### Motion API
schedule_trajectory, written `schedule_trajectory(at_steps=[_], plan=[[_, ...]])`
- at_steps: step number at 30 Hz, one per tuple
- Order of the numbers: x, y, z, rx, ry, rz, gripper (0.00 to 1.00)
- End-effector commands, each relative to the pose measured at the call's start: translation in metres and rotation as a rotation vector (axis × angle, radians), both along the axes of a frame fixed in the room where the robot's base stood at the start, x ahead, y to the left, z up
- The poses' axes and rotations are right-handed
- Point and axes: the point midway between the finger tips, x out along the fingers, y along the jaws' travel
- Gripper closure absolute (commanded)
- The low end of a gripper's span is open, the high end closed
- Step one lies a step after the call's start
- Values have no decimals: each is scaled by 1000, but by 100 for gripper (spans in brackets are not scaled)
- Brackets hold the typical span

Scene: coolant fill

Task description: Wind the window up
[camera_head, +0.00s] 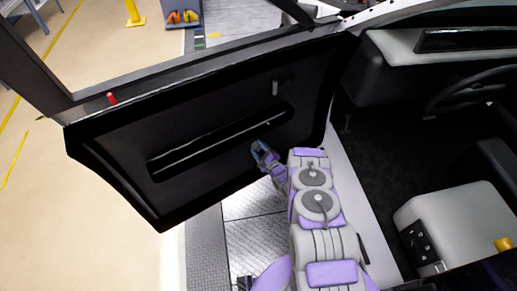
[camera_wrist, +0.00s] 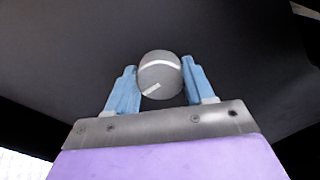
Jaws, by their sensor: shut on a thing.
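The open car door (camera_head: 200,110) has a black inner panel with a long slot. My gripper (camera_head: 258,150) is at the lower part of this panel, toward its right side. In the wrist view, its two blue fingers (camera_wrist: 158,82) are shut on a round grey knob (camera_wrist: 160,70) with pale marks, in front of the dark panel. The knob's arm and mount are hidden. The window frame (camera_head: 180,78) runs above the panel. I see through the opening to the floor, and cannot tell where the glass edge stands.
A small grey handle (camera_head: 275,88) and a red pin (camera_head: 111,97) are on the door. The car interior with a steering wheel (camera_head: 480,88) and a light box-shaped part (camera_head: 450,220) lies to the right. A grey sill (camera_head: 352,185) runs beside my arm. Open floor (camera_head: 60,220) lies left.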

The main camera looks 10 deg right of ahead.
Motion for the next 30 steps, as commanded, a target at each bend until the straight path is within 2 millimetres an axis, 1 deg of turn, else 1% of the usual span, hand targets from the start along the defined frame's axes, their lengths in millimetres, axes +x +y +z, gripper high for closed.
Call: schedule_trajectory(at_steps=[1, 30], plan=[[-2, -1, -3, -30, -3, -2, 78], [-2, 0, -8, -871, -340, 3, 78]])
